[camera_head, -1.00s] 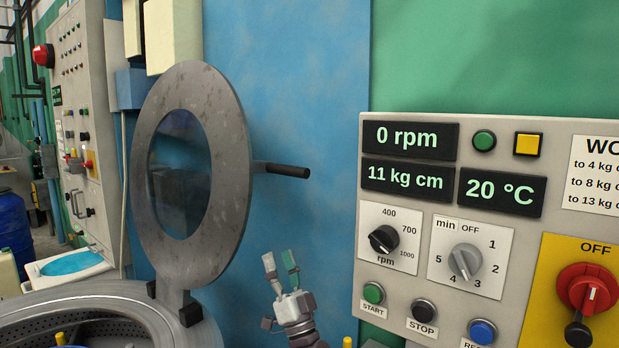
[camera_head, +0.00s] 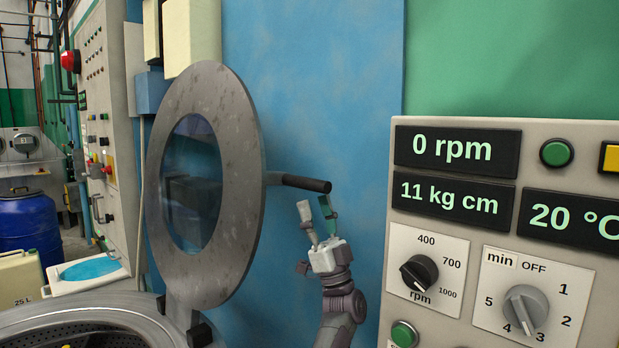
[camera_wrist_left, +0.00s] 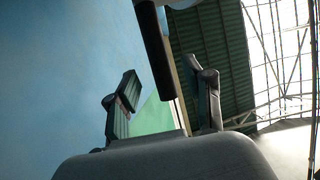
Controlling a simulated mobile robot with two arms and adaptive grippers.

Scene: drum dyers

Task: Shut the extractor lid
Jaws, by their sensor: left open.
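The extractor lid (camera_head: 242,180) is a round grey metal ring with a glass window. It stands upright, open, on its hinge at the rim of the extractor drum (camera_head: 100,308). A dark handle (camera_head: 308,184) sticks out from the lid to the right. My left gripper (camera_head: 316,212) is open and empty, pointing up just below the handle's end, apart from it as far as I can tell. In the left wrist view the handle (camera_wrist_left: 155,50) hangs above and between the open fingers of the gripper (camera_wrist_left: 166,100). My right gripper is not in view.
A control panel (camera_head: 455,230) with displays and knobs stands close to the right of my left arm. A blue wall (camera_head: 350,90) is behind the lid. A blue barrel (camera_head: 28,225) and a cream canister (camera_head: 20,278) stand at the left.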

